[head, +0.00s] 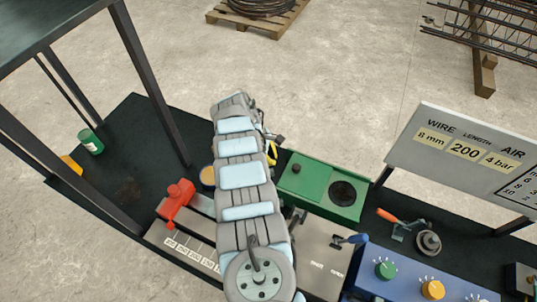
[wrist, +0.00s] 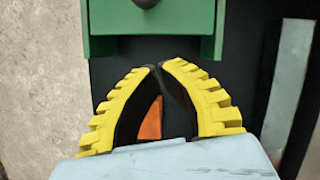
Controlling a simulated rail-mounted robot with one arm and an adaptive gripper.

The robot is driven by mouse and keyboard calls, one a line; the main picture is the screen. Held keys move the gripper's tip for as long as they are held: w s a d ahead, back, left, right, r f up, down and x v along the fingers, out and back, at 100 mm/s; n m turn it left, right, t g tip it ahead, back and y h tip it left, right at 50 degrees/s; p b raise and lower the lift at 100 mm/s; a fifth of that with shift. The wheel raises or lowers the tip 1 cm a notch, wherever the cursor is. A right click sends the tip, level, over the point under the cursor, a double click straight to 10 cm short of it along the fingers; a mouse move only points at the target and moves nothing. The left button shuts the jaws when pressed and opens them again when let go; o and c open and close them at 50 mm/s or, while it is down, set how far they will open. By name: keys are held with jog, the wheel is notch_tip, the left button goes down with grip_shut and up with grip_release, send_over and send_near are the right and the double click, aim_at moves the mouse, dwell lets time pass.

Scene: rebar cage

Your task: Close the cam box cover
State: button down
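The green cam box (head: 318,190) stands on the black bench in the middle of the head view, with a small dark knob (head: 297,168) and a black disc on it. I cannot tell for sure which part is its cover or how far it is open. In the wrist view, a green part (wrist: 110,22) with a dark knob (wrist: 145,3) fills the top edge. My gripper (wrist: 160,66) has its yellow-edged fingers drawn together, tips just below the green edge, nothing visible between the tips. In the head view my arm hides most of the gripper (head: 270,152).
A red clamp (head: 177,204) is left of my arm. An orange-handled tool (head: 397,219) and a blue lever (head: 350,239) are right. Bench posts rise at left.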

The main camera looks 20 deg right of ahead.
aim_at(289, 170)
jog(key=shift+s+d+f+p, duration=0.3)
jog(key=shift+s+d+f, duration=0.1)
jog(key=shift+d, duration=0.35)
jog(key=shift+s+d+f+p, duration=0.25)
jog(key=shift+s+d+f, duration=0.1)
jog(key=shift+d, duration=0.35)
jog(key=shift+s+d+f+p, duration=0.3)
jog(key=shift+d+f, duration=0.1)
jog(key=shift+d, duration=0.35)
